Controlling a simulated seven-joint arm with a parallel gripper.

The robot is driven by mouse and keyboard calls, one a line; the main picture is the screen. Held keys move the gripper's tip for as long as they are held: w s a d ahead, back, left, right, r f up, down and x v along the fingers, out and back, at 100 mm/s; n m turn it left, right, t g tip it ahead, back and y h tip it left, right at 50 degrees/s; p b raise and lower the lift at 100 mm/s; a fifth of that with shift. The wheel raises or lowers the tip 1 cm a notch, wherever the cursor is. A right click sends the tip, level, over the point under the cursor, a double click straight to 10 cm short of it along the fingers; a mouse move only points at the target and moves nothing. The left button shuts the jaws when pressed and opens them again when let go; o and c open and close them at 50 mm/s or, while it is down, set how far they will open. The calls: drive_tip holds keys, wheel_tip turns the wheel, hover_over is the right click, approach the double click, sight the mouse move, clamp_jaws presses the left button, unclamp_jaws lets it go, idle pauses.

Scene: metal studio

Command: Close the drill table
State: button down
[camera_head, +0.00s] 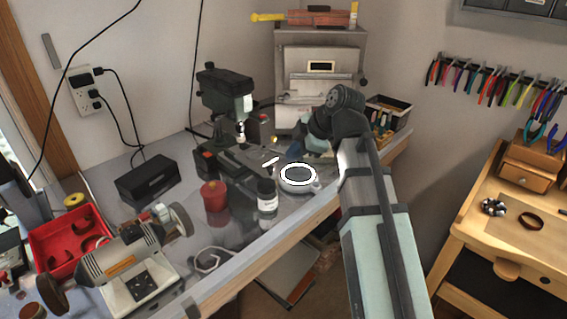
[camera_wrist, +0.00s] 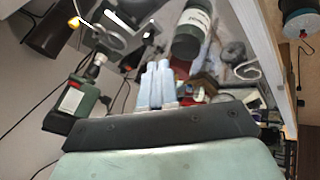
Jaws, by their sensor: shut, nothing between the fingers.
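The drill press (camera_head: 226,95) stands at the back of the bench in the head view, dark with a grey-green motor housing. Its chuck points down over a dark flat table and base (camera_head: 246,163). The drill press head also shows at the left of the wrist view (camera_wrist: 72,108), seen at a slant. My gripper (camera_wrist: 156,72) has its pale blue fingers together and empty in the wrist view. In the head view my arm reaches in from the lower right, with its wrist to the right of the drill press. The fingertips are hard to make out there.
A white-labelled bottle (camera_head: 267,197) and a red jar (camera_head: 215,197) stand in front of the drill press. A round white-rimmed dish (camera_head: 297,175) lies near my gripper. A black box (camera_head: 149,179) is at the left, and a bench grinder (camera_head: 133,263) at the front.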

approach(259, 170)
drive_tip(key=f, duration=0.1)
drive_tip(key=s+f, duration=0.2)
drive_tip(key=shift+s+d+f, duration=0.1)
drive_tip(key=shift+d+f, duration=0.2)
drive_tip(key=shift+d, duration=0.05)
drive_tip(key=w+a, duration=0.5)
drive_tip(key=shift+w, duration=0.1)
drive_tip(key=shift+w+a, duration=0.15)
drive_tip(key=shift+a, duration=0.1)
drive_tip(key=shift+r, duration=0.15)
